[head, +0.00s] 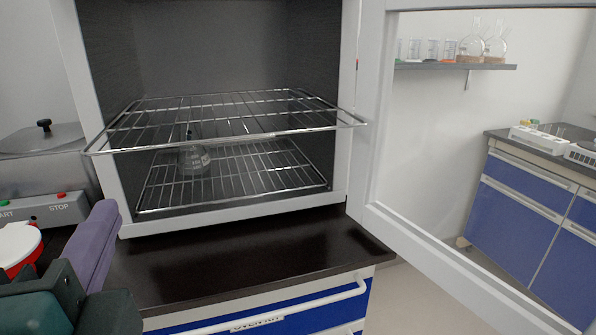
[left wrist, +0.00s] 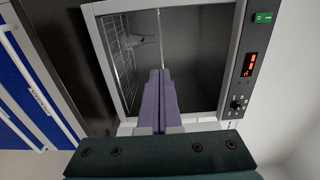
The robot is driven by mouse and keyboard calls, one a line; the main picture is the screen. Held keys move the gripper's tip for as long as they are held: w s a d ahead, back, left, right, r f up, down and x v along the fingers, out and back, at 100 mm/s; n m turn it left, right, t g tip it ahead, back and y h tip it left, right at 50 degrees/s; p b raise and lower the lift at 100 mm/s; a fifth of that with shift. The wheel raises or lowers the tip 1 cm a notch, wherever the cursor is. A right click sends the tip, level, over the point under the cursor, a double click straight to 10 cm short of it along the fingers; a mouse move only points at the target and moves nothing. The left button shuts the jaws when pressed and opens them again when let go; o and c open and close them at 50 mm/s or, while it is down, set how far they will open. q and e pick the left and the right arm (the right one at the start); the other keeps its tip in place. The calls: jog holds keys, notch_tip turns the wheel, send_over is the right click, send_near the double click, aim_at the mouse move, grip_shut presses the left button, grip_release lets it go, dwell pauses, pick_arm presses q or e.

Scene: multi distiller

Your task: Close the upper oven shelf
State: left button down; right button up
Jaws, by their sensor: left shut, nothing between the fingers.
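The oven (head: 230,210) stands open on a dark counter. Its upper shelf (head: 236,138), a wire rack, is slid partway out, its front bar sticking out past the oven's front frame. In the left wrist view the upper shelf (left wrist: 160,40) shows nearly edge-on as a thin line. My left gripper (head: 104,212) is at the lower left, in front of the oven's left side. Its purple fingers (left wrist: 160,74) are shut and empty, pointing toward the oven opening near the shelf's line. I cannot tell whether they touch it. My right gripper is not in view.
A glass flask (head: 195,158) stands on the lower shelf (head: 280,180), inside the oven. The oven door (head: 430,245) is swung open to the right. A device with start and stop buttons (head: 50,208) is at the left. The counter (head: 240,255) before the oven is clear.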

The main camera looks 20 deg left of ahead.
aim_at(140, 149)
pick_arm(q)
jog(key=p+x, duration=0.4)
jog(key=x, duration=1)
jog(key=shift+r, duration=0.1)
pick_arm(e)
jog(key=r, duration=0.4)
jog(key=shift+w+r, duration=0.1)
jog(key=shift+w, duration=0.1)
